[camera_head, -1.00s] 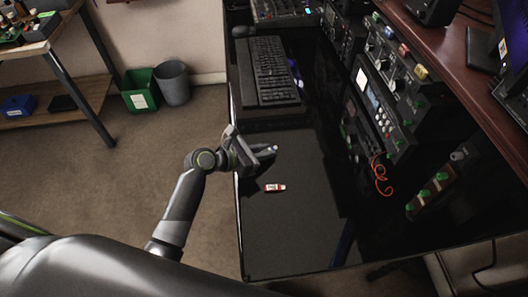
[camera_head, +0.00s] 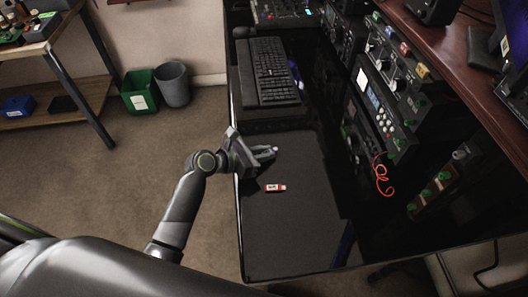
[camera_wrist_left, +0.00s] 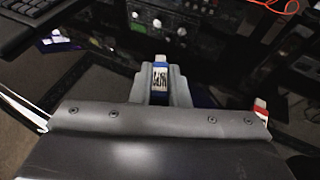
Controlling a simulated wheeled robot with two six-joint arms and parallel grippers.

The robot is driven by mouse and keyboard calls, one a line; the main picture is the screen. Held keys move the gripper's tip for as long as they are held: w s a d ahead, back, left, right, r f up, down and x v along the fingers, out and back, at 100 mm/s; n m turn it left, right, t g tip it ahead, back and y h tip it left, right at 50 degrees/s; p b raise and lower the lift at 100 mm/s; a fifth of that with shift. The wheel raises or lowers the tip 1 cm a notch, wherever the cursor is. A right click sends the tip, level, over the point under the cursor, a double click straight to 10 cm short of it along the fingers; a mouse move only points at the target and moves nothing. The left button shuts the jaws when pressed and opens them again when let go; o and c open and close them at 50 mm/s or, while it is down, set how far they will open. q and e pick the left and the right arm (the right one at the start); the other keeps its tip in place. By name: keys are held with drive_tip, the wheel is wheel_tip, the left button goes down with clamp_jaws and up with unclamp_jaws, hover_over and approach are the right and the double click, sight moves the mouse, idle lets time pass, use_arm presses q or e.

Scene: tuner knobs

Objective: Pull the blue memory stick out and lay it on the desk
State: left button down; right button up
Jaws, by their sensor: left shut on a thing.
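My left gripper (camera_head: 272,151) is above the dark mat near the desk's left edge. In the left wrist view its fingers (camera_wrist_left: 160,88) are shut on the blue memory stick (camera_wrist_left: 160,75), which has a white label with dark print. The stick appears clear of any socket. In the head view it is mostly hidden by the fingers, with a small pale tip at their end. A red and white memory stick (camera_head: 275,188) lies on the mat just below the gripper; it also shows at the right in the left wrist view (camera_wrist_left: 261,110). My right gripper is not in view.
The dark mat (camera_head: 290,235) has free room toward its near end. A black keyboard (camera_head: 270,72) lies beyond it. A rack of devices with knobs (camera_head: 385,85) and a coiled orange cable (camera_head: 381,178) stand to the right.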

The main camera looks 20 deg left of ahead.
use_arm(q)
drive_tip(key=shift+s+a+f, duration=0.1)
drive_tip(key=shift+s+f, duration=0.1)
drive_tip(key=shift+f, duration=0.3)
drive_tip(key=shift+s+f, duration=0.2)
drive_tip(key=shift+f, duration=0.3)
drive_tip(key=c, duration=1.5)
unclamp_jaws()
drive_tip(key=shift+b, duration=0.3)
drive_tip(key=shift+c, duration=0.2)
drive_tip(key=shift+w+r+p, duration=0.3)
drive_tip(key=shift+r+p, duration=0.65)
drive_tip(key=shift+p, duration=0.8)
drive_tip(key=shift+r+p, duration=0.65)
drive_tip(key=shift+p, duration=0.05)
drive_tip(key=shift+w, duration=0.1)
drive_tip(key=o, duration=0.5)
drive_tip(key=shift+o, duration=0.2)
